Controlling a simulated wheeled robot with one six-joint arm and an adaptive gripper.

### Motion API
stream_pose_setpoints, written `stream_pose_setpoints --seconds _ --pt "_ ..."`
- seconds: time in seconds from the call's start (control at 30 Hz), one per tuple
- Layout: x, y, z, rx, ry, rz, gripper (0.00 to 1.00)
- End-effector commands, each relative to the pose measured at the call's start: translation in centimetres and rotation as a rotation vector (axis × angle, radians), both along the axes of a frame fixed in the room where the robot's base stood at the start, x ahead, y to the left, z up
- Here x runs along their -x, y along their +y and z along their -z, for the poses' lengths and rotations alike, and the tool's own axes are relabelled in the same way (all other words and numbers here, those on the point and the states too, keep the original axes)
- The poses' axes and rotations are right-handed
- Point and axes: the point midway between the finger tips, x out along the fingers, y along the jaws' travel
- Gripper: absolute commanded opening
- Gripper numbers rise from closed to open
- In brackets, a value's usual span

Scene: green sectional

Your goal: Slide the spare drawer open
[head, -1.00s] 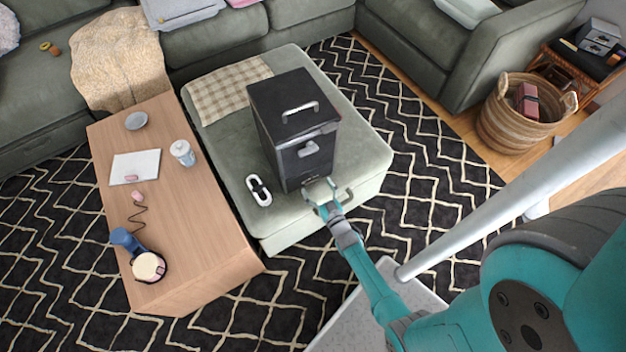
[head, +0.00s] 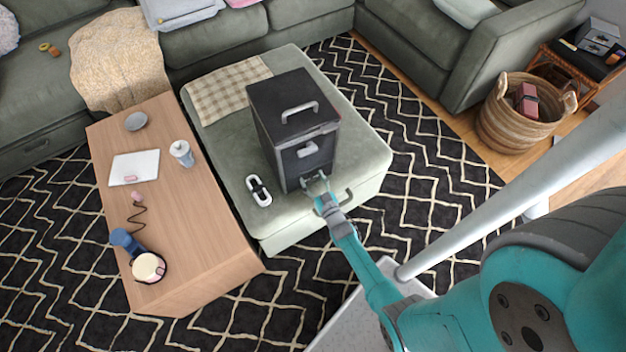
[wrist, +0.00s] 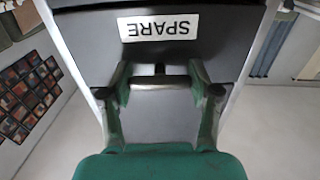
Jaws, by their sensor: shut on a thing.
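A black drawer box (head: 292,115) stands upright on the green ottoman, with a handle on its top and drawers on its front. In the wrist view, the spare drawer (wrist: 220,45) fills the upper middle and bears a white label reading SPARE, upside down (wrist: 159,27). My gripper (head: 316,180) is at the low part of the box front. In the wrist view my gripper (wrist: 160,82) has its fingers at both ends of the drawer's bar handle (wrist: 160,82), shut on it. I see no clear gap at the drawer's edge.
The ottoman (head: 225,150) carries a checked cloth (head: 228,88) and a white-and-black object (head: 258,190) left of the box. A wooden coffee table (head: 190,230) with several items stands to the left. A wicker basket (head: 500,125) is at right.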

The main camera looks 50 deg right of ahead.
Motion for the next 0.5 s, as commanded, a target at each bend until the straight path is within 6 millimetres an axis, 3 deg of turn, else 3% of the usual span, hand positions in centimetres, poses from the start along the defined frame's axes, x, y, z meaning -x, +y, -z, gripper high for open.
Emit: stream_pose_setpoints --seconds 0.17,0.5 --pt "0.6 0.2 0.0 0.001 0.0 0.0 0.0" --pt "7.0 2.6 0.1 -0.001 0.002 0.003 0.0"
